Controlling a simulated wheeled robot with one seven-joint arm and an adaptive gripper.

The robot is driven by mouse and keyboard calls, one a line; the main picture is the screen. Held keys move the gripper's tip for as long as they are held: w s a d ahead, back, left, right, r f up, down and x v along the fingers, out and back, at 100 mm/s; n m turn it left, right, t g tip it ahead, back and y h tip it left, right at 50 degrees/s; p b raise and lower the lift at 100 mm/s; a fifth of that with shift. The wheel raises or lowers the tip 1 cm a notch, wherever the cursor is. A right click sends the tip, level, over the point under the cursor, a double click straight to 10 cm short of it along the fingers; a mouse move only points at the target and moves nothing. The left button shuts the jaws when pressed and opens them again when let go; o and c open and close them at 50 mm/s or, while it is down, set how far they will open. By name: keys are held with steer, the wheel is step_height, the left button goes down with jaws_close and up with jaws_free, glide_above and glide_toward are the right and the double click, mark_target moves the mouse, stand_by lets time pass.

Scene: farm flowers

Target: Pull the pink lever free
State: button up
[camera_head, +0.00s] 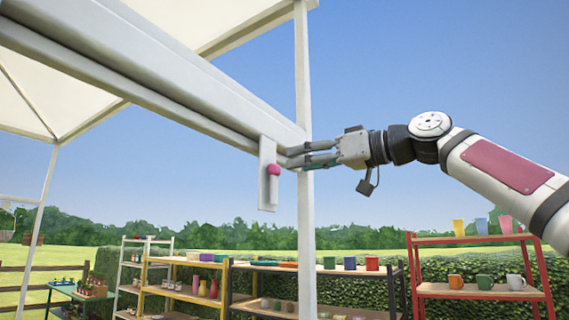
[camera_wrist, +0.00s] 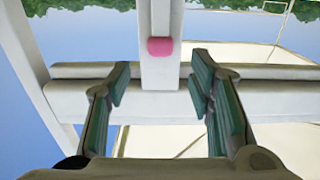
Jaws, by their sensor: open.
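The pink lever (camera_head: 273,169) is a small rounded knob on a pale upright plate (camera_head: 266,190) that hangs from the canopy's beam. My gripper (camera_head: 289,157) is just right of the lever and slightly above it, with its fingers pointing left at the plate. In the wrist view the pink lever (camera_wrist: 160,46) lies beyond the fingertips, roughly centred between them. The two teal-padded fingers of my gripper (camera_wrist: 160,75) are spread wide with nothing between the pads. I see no contact between the fingers and the lever, though the exact gap is unclear.
The white canopy beam (camera_head: 150,80) runs just above and behind the plate. An upright white post (camera_head: 306,230) stands close to my fingers. Below are a dark shelf (camera_head: 335,274) and a red shelf (camera_head: 470,291) with pots and cups. Open sky surrounds my arm.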

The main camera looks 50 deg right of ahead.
mark_target(279, 167)
steer(key=w, duration=0.6)
steer(key=shift+a+p, duration=0.25)
steer(key=shift+p, duration=0.15)
jaws_close()
